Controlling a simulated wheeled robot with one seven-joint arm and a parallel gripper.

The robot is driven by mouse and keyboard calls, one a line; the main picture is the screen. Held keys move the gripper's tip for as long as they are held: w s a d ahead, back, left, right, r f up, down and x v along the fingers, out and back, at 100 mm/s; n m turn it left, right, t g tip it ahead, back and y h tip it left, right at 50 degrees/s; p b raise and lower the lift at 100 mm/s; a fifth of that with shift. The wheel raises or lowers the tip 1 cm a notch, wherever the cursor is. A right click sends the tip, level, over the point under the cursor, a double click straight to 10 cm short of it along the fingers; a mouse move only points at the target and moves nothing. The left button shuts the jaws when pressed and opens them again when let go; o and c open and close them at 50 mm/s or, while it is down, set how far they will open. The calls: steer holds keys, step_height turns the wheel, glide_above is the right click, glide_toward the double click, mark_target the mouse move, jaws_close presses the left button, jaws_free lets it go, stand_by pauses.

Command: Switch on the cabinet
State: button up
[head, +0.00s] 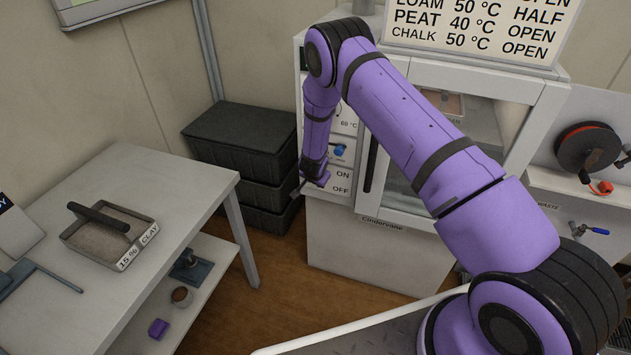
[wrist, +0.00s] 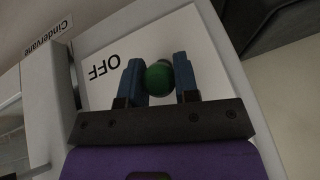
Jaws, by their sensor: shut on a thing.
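The white cabinet (head: 350,240) labelled Cindervane stands at the back centre, with a glass door on its right. Its left control column has a switch plate (head: 341,183) marked ON above and OFF below. In the wrist view the OFF end of the plate (wrist: 105,100) shows beside a round green knob (wrist: 158,79). My gripper (wrist: 160,80) has its two blue fingers on either side of this knob and is shut on it. In the head view my gripper (head: 304,186) is at the plate's left, and the knob cannot be made out there. ON is out of the wrist view.
A blue knob (head: 338,150) sits above the switch plate. A settings sign (head: 478,30) stands on the cabinet. Black crates (head: 240,140) are stacked left of it. A white table (head: 90,290) with a soil tray (head: 80,235) stands at left. Floor between is clear.

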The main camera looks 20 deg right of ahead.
stand_by(0.3)
steer(key=o, duration=0.9)
steer(key=v, duration=1)
steer(key=shift+s+r, duration=0.15)
steer(key=shift+r, duration=0.2)
